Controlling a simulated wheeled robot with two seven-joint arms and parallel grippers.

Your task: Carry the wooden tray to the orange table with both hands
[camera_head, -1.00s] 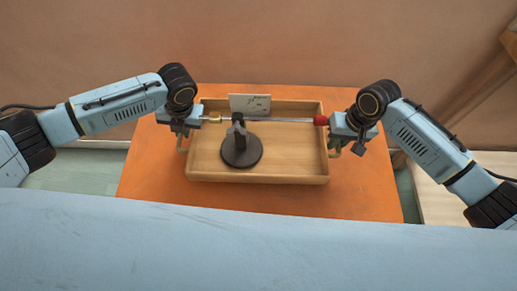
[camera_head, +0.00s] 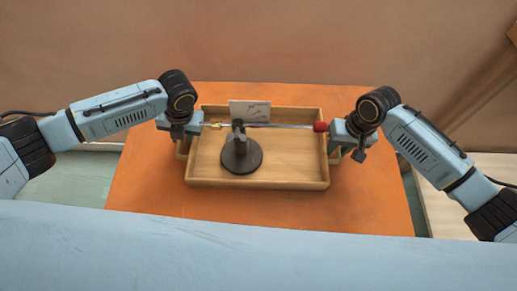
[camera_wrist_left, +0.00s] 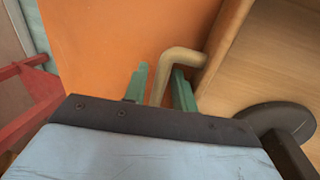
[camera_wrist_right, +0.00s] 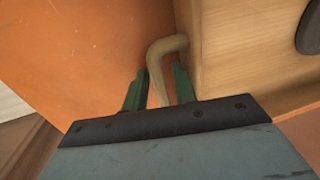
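The wooden tray (camera_head: 258,184) is level over the middle of the orange table (camera_head: 370,205) and appears to rest on it. My left gripper (camera_head: 183,148) is at its left handle. In the left wrist view, the green fingers (camera_wrist_left: 160,84) stand apart on either side of the bent handle (camera_wrist_left: 180,54), with a gap. My right gripper (camera_head: 337,155) is at the right handle. In the right wrist view, its fingers (camera_wrist_right: 158,86) also stand apart around the handle (camera_wrist_right: 164,48). Both grippers look open. The wrists partly hide the handles in the head view.
A dark stand with a round base (camera_head: 241,158) is in the tray. A thin metal rod with a red end (camera_head: 320,127) crosses above the tray, and a pale marked card (camera_head: 250,109) stands at the back. Orange tabletop is bare around the tray.

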